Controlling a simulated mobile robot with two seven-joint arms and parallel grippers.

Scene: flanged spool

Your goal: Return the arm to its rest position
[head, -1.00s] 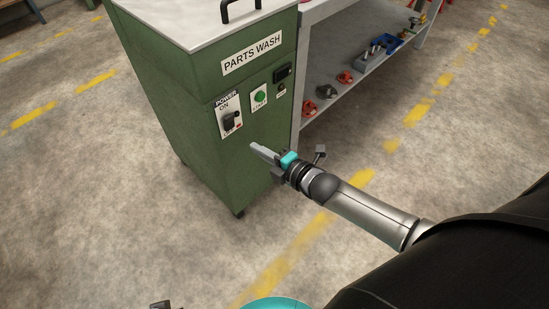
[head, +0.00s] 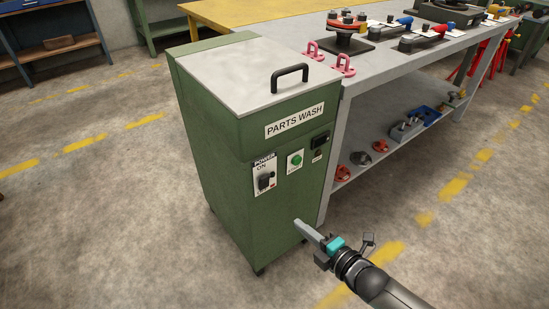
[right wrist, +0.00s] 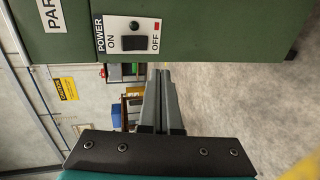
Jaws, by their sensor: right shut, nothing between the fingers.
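My right gripper (head: 299,226) is shut and empty in the head view, in front of the lower right part of the green parts wash cabinet (head: 225,200). Its closed fingers also show in the right wrist view (right wrist: 162,85), below the power panel (right wrist: 133,36) and apart from it. In the head view, the power panel (head: 264,176) has a dark switch (head: 265,181) and an ON label. The green start button (head: 295,160) is to its right. My left gripper is not seen in the head view.
The cabinet has a pale lid with a black handle (head: 290,76). A grey workbench (head: 385,62) with pink and red hardware and a lower shelf (head: 400,150) stands right of it. The concrete floor (head: 110,230) to the left is clear.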

